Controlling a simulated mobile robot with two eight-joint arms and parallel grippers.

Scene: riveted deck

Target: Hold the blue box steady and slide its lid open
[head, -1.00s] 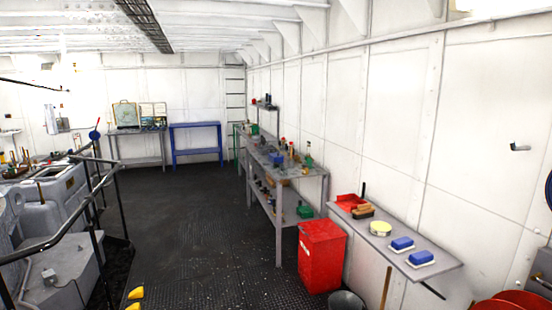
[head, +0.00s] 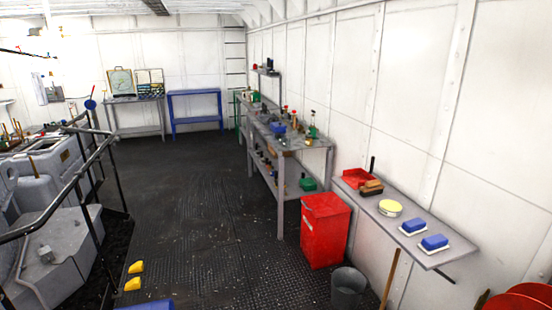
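A small blue box-like object (head: 278,128) sits on the top of the grey workbench (head: 300,144) along the right wall. It is too small to show whether it has a lid. Two blue blocks with white undersides, a nearer one (head: 435,242) and a farther one (head: 412,226), lie on the grey wall shelf (head: 385,222) at the right. They look more like brushes than boxes, but I cannot be sure. Neither of my grippers is in view.
A red cabinet (head: 325,231) and a grey bucket (head: 348,286) stand on the floor beside the shelf. A yellow round tin (head: 390,208) lies on the shelf. Black railings (head: 92,165) edge the machinery at left. The dark floor (head: 195,210) between is open.

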